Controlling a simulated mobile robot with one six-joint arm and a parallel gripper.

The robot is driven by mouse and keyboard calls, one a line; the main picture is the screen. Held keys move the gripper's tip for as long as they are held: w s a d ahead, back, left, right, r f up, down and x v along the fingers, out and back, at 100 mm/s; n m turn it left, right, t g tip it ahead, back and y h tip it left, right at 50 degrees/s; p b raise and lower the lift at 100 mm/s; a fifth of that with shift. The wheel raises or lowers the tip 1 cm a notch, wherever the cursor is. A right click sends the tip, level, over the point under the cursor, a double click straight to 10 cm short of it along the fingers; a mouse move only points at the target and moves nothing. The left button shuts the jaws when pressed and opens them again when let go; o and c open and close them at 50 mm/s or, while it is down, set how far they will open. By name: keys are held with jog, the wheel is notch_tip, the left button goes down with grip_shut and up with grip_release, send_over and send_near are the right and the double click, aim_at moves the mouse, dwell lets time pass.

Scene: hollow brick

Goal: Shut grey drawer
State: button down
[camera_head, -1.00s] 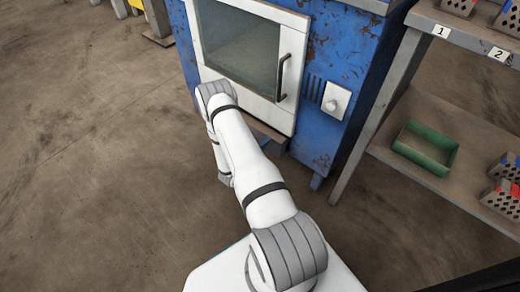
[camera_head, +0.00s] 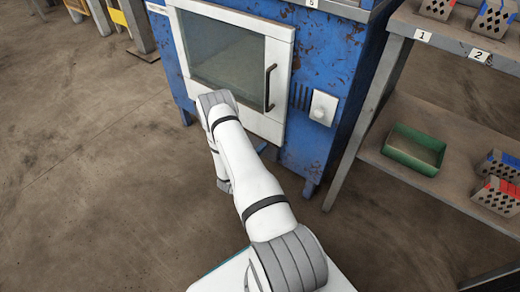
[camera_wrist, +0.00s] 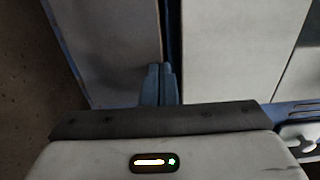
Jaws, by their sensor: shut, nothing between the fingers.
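My gripper (camera_wrist: 159,82) shows in the wrist view with its two dark blue-grey fingers together and nothing between them. Their tips overlap the lower edge of a plain grey panel (camera_wrist: 110,50), which may be the grey drawer; I cannot tell whether they touch it. A dark gap with a thin blue strip separates this panel from a paler panel (camera_wrist: 225,50) on the right.
The rusty blue machine (camera_head: 330,55) stands ahead, with a dark door handle (camera_head: 269,88) and a white knob box (camera_head: 323,108). Right of it is a grey shelf unit (camera_head: 375,150) holding a green tray (camera_head: 414,150) and hollow bricks (camera_head: 497,197). Floor at left is clear.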

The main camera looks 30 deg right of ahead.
jog(key=p+v, duration=0.3)
jog(key=v, duration=1)
jog(key=shift+a, duration=0.3)
jog(key=s+r+m+g+y+p, duration=0.2)
jog(key=r+m+g+p, duration=0.6)
jog(key=r, duration=1.1)
jog(key=s+r+m+g+y+p, duration=0.2)
jog(key=r+m+p, duration=0.4)
jog(key=r+m, duration=0.95)
jog(key=s+a+r+m+t+y+p, duration=0.2)
jog(key=s+a+r+m+y+p, duration=0.2)
jog(key=r, duration=0.9)
jog(key=s+a+r+m+t+y+p, duration=0.2)
jog(key=s+a+r+m+y+p, duration=0.2)
jog(key=r, duration=1)
jog(key=s+a+r+m+t+y+p, duration=0.2)
jog(key=s+a+r+m+y+p, duration=0.3)
jog(key=r, duration=0.8)
jog(key=s+a+m+p, duration=0.2)
jog(key=m+p, duration=0.1)
jog(key=p, duration=0.1)
jog(key=shift+s+r+t+p, duration=0.15)
jog(key=shift+r+t+p, duration=0.15)
jog(key=shift+t, duration=0.1)
